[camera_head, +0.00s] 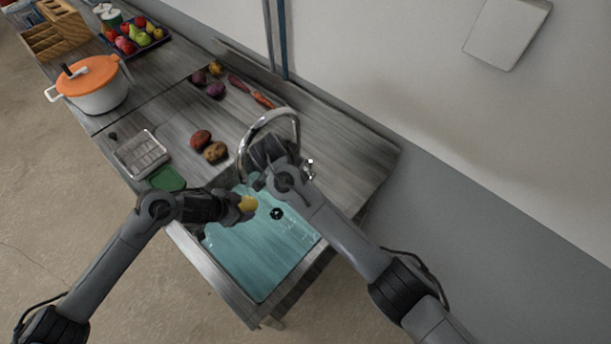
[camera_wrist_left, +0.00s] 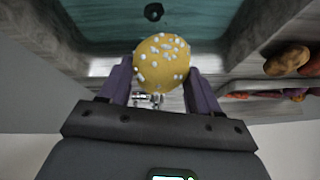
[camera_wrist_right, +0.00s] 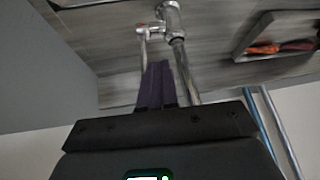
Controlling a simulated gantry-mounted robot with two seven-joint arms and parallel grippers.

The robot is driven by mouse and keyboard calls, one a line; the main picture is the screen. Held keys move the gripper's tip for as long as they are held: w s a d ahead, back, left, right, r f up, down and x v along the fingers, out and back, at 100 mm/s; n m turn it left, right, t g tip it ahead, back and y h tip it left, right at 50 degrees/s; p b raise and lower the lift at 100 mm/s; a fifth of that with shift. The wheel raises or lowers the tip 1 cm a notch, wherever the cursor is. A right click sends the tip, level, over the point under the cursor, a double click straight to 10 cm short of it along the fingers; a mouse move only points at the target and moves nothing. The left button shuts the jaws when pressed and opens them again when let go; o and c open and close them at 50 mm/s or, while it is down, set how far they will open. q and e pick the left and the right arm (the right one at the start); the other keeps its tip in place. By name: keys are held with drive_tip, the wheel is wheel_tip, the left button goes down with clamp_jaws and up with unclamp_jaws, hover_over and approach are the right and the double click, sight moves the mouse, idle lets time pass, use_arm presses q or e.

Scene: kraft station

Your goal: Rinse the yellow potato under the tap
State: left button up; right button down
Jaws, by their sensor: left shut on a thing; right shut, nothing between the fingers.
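The yellow potato (camera_head: 248,204) is between the fingers of my left gripper (camera_head: 238,205), over the teal sink basin (camera_head: 255,258). In the left wrist view the potato (camera_wrist_left: 160,64) shows many small whitish spots, and both fingers close on its sides. The chrome tap (camera_head: 284,112) arches up behind my right gripper. My right gripper hides part of the tap in the head view. In the right wrist view my right gripper (camera_wrist_right: 158,75) is shut and empty, with its fingertips close to the tap's metal fittings (camera_wrist_right: 174,25); I cannot tell whether they touch.
Red and brown potatoes (camera_head: 215,151) lie on the counter left of the tap. A clear tray (camera_head: 142,153) and a green item (camera_head: 167,178) sit near the front edge. An orange-lidded pot (camera_head: 93,84) and a fruit crate (camera_head: 136,37) stand farther back. A wall closes the right side.

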wheel_tip(320, 180, down, 9)
drive_tip(key=s+a+n+t+y, duration=0.25)
drive_tip(key=n+t+y, duration=0.3)
drive_tip(key=n, duration=0.95)
drive_tip(key=s+d+r+n+t+y, duration=0.2)
drive_tip(key=s+d+n+t, duration=0.5)
drive_tip(key=s+n, duration=0.55)
drive_tip(key=w+r+n, duration=0.1)
drive_tip(key=w, duration=1.3)
drive_tip(key=shift+r, duration=0.2)
